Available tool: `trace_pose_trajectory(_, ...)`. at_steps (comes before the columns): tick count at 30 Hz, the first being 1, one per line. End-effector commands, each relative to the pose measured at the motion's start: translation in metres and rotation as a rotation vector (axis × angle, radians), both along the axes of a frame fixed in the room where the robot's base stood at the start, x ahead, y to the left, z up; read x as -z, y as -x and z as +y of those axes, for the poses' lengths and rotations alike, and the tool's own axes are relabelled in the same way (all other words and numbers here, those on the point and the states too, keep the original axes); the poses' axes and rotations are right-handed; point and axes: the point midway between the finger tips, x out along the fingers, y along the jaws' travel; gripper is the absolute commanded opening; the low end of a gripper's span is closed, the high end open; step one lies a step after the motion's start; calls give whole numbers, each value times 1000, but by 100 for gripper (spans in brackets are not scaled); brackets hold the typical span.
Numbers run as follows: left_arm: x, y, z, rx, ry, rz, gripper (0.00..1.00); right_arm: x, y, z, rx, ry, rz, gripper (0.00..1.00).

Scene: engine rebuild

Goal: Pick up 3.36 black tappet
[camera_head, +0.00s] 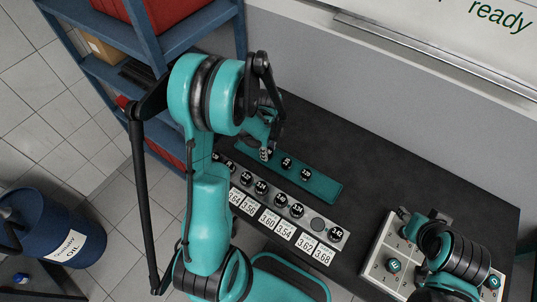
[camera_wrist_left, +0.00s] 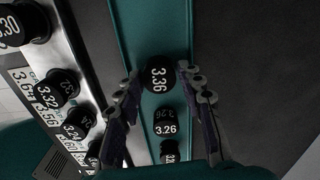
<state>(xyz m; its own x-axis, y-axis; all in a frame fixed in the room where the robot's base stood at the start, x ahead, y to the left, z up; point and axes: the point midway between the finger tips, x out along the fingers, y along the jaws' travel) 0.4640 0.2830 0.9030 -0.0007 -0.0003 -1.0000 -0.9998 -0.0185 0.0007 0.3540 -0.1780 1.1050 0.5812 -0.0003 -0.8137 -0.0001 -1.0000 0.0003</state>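The black tappet marked 3.36 (camera_wrist_left: 158,77) stands on a teal tray (camera_wrist_left: 128,14) in the left wrist view, its round top facing the camera. My left gripper (camera_wrist_left: 158,70) is open, with one finger on each side of the 3.36 tappet. Gaps show between the fingers and the tappet, and nothing is held. In the head view my left gripper (camera_head: 268,138) is low over the left part of the teal tray (camera_head: 325,190); it partly hides what is there. My right arm (camera_head: 455,250) is at the lower right over a light block; its finger opening is not clear.
A tappet marked 3.26 (camera_wrist_left: 166,128) stands in the same tray, close to the 3.36 one. A grey rack (camera_head: 318,224) with several black tappets and number labels lies in front of the tray. The black table (camera_head: 350,140) is clear behind the tray. A blue shelf (camera_head: 100,75) stands left.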

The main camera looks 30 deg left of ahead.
Motion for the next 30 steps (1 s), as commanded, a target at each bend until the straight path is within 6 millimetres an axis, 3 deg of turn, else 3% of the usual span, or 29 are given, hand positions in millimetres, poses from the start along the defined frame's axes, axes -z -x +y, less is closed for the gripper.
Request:
trace_pose_trajectory(8,4,0,0,-1,0,0,38,1,0,0,0,0,0,40)
trace_pose_trajectory(12,4,0,0,-1,0,0,3,1,0,0,0,0,0,40)
trace_pose_trajectory(23,1,0,0,-1,0,0,2,0,0,0,0,0,0,40)
trace_pose_trajectory(30,-27,0,0,-1,0,0,2,-10,0,0,0,0,0,40)
